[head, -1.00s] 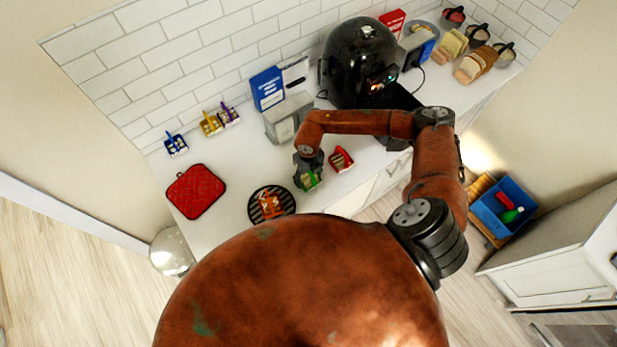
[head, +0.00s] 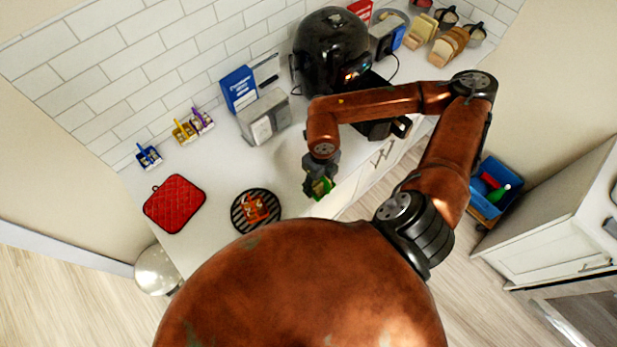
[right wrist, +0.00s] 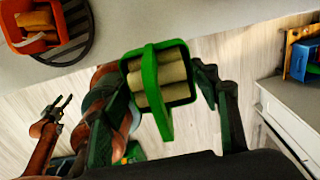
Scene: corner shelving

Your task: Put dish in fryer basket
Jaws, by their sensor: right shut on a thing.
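My right gripper (head: 319,186) is shut on a small green dish (head: 322,188) and holds it near the counter's front edge. In the right wrist view the green dish (right wrist: 160,85) has a tall handle and holds beige rolls, between my fingers. The black fryer (head: 332,52) stands at the back of the counter. Its dark basket (head: 378,130) shows partly below my right forearm, which hides much of it. My left gripper is outside the head view; a small arm end, likely my left gripper (right wrist: 60,107), shows in the right wrist view.
An orange-red dish (head: 254,207) sits on a round striped trivet (head: 238,212). A red pot holder (head: 174,204) lies at left. A toaster (head: 265,117) and blue box (head: 239,88) stand at the back. A blue bin (head: 493,187) is on the floor at right.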

